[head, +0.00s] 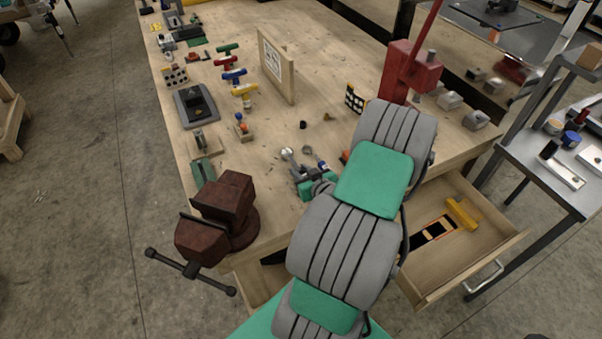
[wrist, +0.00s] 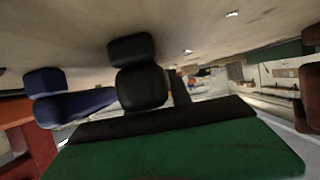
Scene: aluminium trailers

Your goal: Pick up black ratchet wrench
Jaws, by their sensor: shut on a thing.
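My gripper (head: 298,174) is low over the front part of the wooden workbench, with its green body beside several small tools. Its jaws are shut on a dark thing, which I take to be the black ratchet wrench (wrist: 140,85); dark rounded shapes fill the space in front of the palm in the wrist view. In the head view a tool with a bright round head (head: 287,153) shows by the fingertips. My arm and gripper hide much of the grip, so the wrench's full length and any contact with the bench cannot be told.
A brown vise (head: 222,210) stands at the bench's front left corner. A red press (head: 410,72) stands at the right. An open drawer (head: 470,255) holds a yellow tool (head: 462,213). A wooden upright board (head: 276,68) stands mid-bench. A blue-handled item (wrist: 75,103) is close by.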

